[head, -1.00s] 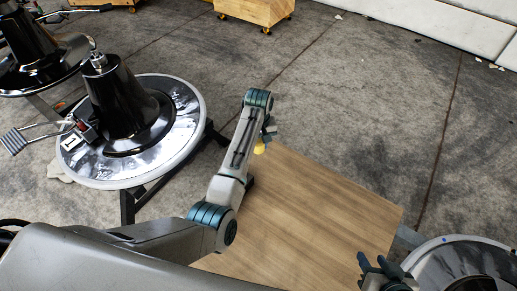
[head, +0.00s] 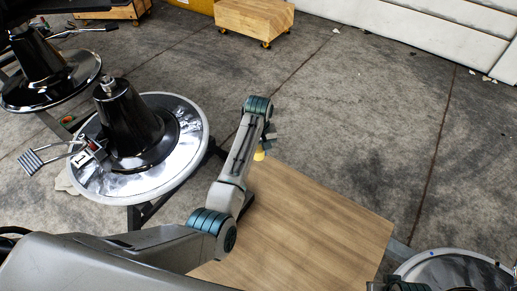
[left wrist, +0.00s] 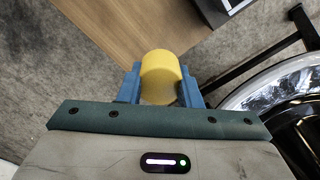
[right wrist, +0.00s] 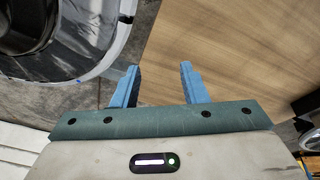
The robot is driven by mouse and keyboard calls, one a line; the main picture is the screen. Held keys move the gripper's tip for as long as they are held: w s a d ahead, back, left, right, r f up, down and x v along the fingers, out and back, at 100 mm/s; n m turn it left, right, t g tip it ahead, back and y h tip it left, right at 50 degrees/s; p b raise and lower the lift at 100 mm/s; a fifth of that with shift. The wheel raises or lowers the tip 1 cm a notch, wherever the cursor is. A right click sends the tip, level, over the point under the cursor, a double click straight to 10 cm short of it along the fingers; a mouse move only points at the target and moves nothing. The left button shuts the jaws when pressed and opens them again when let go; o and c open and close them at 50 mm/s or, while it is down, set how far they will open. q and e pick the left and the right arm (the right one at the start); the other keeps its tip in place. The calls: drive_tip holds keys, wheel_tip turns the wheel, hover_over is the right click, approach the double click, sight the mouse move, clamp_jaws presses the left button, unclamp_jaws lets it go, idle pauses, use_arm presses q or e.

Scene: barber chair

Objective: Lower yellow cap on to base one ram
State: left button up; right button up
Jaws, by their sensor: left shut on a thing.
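Base one (head: 190,165) is the round chrome-topped base with a "1" label (head: 81,159), at the left of the head view. Its ram (head: 108,86) is a short metal stub on top of the black cone (head: 125,125). My left gripper (head: 265,142) is shut on the yellow cap (head: 259,154), right of base one and beside the wooden table's far corner. In the left wrist view the cap (left wrist: 160,72) sits between both blue fingers. My right gripper (right wrist: 160,84) is open and empty in the right wrist view; in the head view it barely shows at the bottom edge.
The wooden table top (head: 310,225) is bare where it shows. Another chrome base (head: 455,270) stands at lower right, and another black cone base (head: 45,65) at upper left. A wooden box on casters (head: 255,25) stands at the back on open concrete floor.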

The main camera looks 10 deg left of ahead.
use_arm(q)
drive_tip(key=shift+r+p, duration=0.5)
drive_tip(key=shift+r, duration=0.05)
drive_tip(key=shift+r+p, duration=0.45)
drive_tip(key=shift+p, duration=0.2)
use_arm(e)
drive_tip(key=shift+g, duration=0.3)
drive_tip(key=x, duration=0.2)
drive_tip(key=s+x, duration=0.1)
drive_tip(key=x, duration=0.4)
drive_tip(key=shift+s+f, duration=0.35)
drive_tip(key=shift+f, duration=0.55)
drive_tip(key=shift+s, duration=0.1)
